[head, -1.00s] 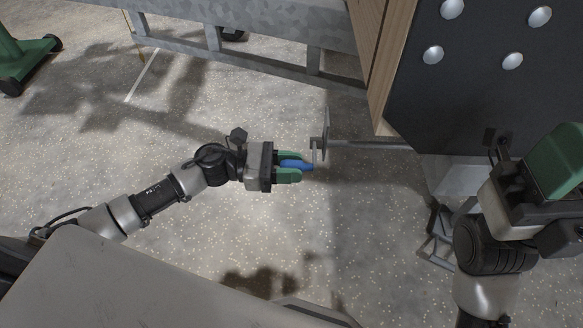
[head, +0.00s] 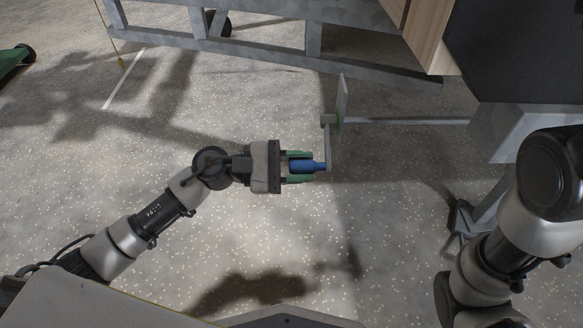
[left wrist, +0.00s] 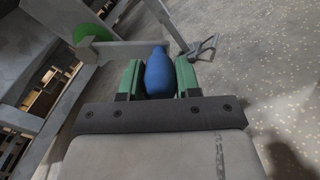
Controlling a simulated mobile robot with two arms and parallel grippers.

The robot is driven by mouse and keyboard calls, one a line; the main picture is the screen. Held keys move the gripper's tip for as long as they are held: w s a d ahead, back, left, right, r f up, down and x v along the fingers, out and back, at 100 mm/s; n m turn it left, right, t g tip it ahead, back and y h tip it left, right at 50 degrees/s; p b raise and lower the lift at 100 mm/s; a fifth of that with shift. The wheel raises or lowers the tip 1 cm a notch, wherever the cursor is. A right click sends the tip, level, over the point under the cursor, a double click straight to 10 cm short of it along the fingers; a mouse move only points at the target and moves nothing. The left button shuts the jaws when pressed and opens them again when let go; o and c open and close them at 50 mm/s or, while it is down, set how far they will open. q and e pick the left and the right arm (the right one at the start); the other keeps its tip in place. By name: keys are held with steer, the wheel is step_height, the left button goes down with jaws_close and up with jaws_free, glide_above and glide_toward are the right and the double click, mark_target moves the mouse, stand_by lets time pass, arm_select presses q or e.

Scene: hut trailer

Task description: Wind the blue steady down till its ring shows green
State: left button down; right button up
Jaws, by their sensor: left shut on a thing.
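My left gripper (head: 301,167) is shut on the blue handle (head: 313,167) of a crank. In the left wrist view the handle (left wrist: 159,73) stands between the two green finger pads. The grey crank arm (head: 327,145) runs from the handle to a hub on a long grey shaft (head: 405,121). A thin disc (head: 343,97) at the hub is seen nearly edge-on in the head view. In the left wrist view a green round face (left wrist: 92,34) shows behind the crank arm. My right gripper is out of view; only my right arm shows at the right.
A grey steel frame (head: 265,52) crosses the back. A wood-edged dark panel (head: 515,50) hangs at upper right, above a grey leg with a foot (head: 462,215). The speckled floor around my left arm is clear.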

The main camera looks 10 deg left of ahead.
arm_select(q)
steer(key=shift+w+a+f+b, duration=0.2)
steer(key=shift+w+f+b, duration=0.35)
steer(key=shift+f, duration=0.1)
steer(key=shift+w+a+r, duration=0.1)
steer(key=shift+w+r, duration=0.05)
steer(key=shift+w, duration=0.05)
steer(key=c, duration=0.8)
jaws_free()
steer(key=shift+s, duration=0.1)
steer(key=p+v, duration=0.3)
steer(key=v, duration=0.7)
steer(key=shift+s+a, duration=0.1)
steer(key=shift+a, duration=0.25)
